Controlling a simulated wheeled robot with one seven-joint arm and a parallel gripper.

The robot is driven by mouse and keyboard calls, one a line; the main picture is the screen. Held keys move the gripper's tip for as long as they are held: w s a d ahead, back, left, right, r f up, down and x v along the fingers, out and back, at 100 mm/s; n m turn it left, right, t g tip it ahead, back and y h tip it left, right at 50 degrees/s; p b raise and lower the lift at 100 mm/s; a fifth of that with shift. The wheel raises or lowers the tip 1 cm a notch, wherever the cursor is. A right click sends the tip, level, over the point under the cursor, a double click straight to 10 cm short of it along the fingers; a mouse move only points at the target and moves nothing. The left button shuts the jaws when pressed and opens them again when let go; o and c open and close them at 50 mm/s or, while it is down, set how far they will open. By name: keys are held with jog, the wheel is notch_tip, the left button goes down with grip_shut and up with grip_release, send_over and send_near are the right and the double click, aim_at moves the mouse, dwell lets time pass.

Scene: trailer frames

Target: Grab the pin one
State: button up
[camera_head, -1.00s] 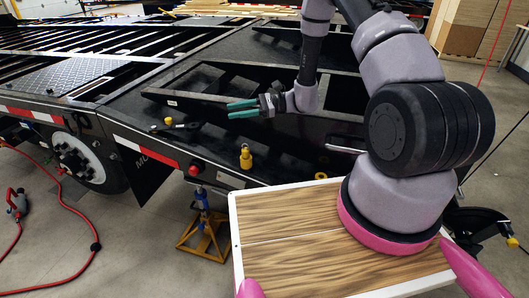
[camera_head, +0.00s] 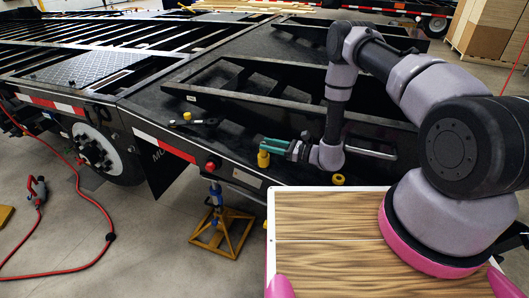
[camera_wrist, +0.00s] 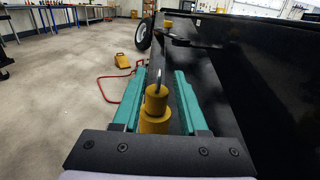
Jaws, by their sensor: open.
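The yellow pin (camera_head: 263,159), with a round body and narrower top, stands upright on the black trailer deck near its edge. My gripper (camera_head: 264,143) is at the pin's upper part, its teal fingers open. In the wrist view the pin (camera_wrist: 155,110) stands between the two open fingers of my gripper (camera_wrist: 160,74). Gaps show on both sides, so the fingers do not appear to grip it. The pin's lower part is partly hidden by the gripper's front plate.
A yellow ring (camera_head: 338,179) lies on the deck to the right. A dark tool (camera_head: 195,123) and a small yellow piece (camera_head: 187,116) lie to the left. A blue and yellow jack stand (camera_head: 219,215) is below the trailer edge. A red hose (camera_head: 80,190) runs over the floor.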

jog(key=x, duration=0.5)
jog(key=shift+a+r, duration=0.1)
jog(key=shift+a, duration=0.05)
grip_shut()
dwell(1.2)
